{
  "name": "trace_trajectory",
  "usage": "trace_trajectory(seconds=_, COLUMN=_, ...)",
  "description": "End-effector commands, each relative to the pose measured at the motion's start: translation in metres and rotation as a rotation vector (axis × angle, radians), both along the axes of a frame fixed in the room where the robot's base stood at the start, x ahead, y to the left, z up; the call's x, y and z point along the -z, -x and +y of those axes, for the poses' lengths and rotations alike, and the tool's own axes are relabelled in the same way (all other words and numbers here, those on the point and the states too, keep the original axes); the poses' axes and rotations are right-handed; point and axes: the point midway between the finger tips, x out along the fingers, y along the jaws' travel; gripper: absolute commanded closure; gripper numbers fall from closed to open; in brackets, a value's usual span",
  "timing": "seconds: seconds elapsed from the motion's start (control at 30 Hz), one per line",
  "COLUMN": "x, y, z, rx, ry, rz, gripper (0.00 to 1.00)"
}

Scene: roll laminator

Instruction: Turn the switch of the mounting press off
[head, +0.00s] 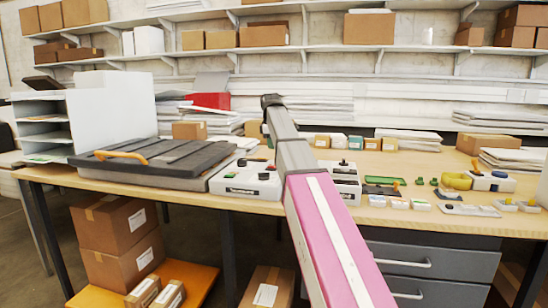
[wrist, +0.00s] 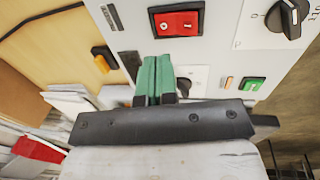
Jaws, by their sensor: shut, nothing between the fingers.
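A pale control panel (wrist: 225,45) fills the upper part of the wrist view. It carries a red rocker switch (wrist: 178,22) in a dark frame, a black dial (wrist: 287,18) with a printed scale, and a green switch (wrist: 252,84). My gripper (wrist: 158,62) is shut and empty, its green fingers just below the red switch in the picture. I cannot tell whether they touch the panel. The fingers partly cover a second dial (wrist: 183,84). In the head view a wide press with a dark lid (head: 150,165) and orange handle stands on the table; my arm hides my gripper there.
A second white unit (head: 343,180) stands right of my arm. Small tools and blocks (head: 400,203) lie on the table's right half (head: 440,165). Paper stacks line the back. A white paper rack (head: 40,125) stands at the left. Boxes (head: 120,230) sit below the table.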

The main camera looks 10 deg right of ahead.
Motion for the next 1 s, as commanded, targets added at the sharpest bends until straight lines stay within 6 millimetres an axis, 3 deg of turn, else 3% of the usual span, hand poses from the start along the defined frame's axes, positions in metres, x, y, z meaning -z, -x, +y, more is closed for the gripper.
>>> trace_trajectory(seconds=0.2, x=-0.044, y=-0.008, z=-0.003, rx=0.000, ry=0.000, rz=-0.002, gripper=1.00)
trace_trajectory(seconds=0.4, x=-0.067, y=-0.011, z=-0.004, rx=-0.001, ry=0.001, rz=-0.001, gripper=1.00)
trace_trajectory(seconds=1.0, x=-0.072, y=-0.010, z=-0.005, rx=-0.001, ry=0.000, rz=0.000, gripper=1.00)
